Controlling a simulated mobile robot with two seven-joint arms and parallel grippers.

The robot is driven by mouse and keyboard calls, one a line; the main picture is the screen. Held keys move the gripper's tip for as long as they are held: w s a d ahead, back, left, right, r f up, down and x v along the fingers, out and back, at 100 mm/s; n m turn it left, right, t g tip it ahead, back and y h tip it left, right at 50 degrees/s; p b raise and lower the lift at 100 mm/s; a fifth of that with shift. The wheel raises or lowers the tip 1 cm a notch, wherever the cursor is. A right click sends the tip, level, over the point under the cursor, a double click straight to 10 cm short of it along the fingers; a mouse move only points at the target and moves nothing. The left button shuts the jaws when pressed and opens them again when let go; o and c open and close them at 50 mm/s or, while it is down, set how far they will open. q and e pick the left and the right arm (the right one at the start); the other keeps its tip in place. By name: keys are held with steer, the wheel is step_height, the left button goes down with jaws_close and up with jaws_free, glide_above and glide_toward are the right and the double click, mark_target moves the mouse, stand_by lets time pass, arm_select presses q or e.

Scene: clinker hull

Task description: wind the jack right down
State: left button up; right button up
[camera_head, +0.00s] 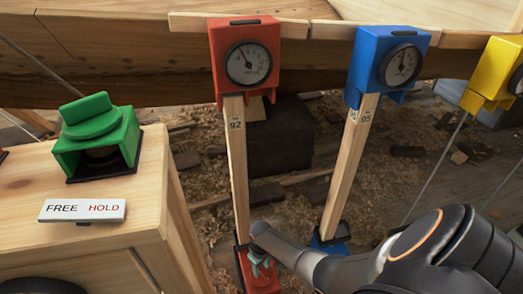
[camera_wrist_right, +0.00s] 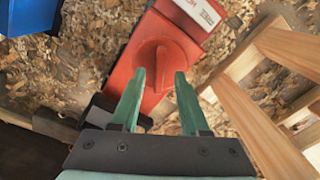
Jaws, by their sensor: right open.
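The red jack's base (camera_head: 262,284) stands on the shavings at the foot of a wooden post marked 92 (camera_head: 237,165). A red box with a dial (camera_head: 245,85) tops that post against the hull. In the right wrist view the red base (camera_wrist_right: 195,50) carries a round red knob with a raised grip (camera_wrist_right: 155,62). My right gripper (camera_head: 260,264) is open at this base; its green fingers (camera_wrist_right: 160,76) point at the knob, with the fingertips at its near edge. I cannot tell whether they touch it. My left gripper is out of view.
A blue-topped post (camera_head: 350,165) stands to the right, with a yellow box (camera_head: 490,80) beyond. A wooden bench (camera_head: 95,240) at left carries a green switch (camera_head: 97,140) and a FREE/HOLD plate (camera_head: 82,210). Wooden framing (camera_wrist_right: 265,110) lies right of my fingers.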

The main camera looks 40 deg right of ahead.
steer(key=shift+f, duration=0.55)
steer(key=shift+c, duration=0.3)
jaws_close()
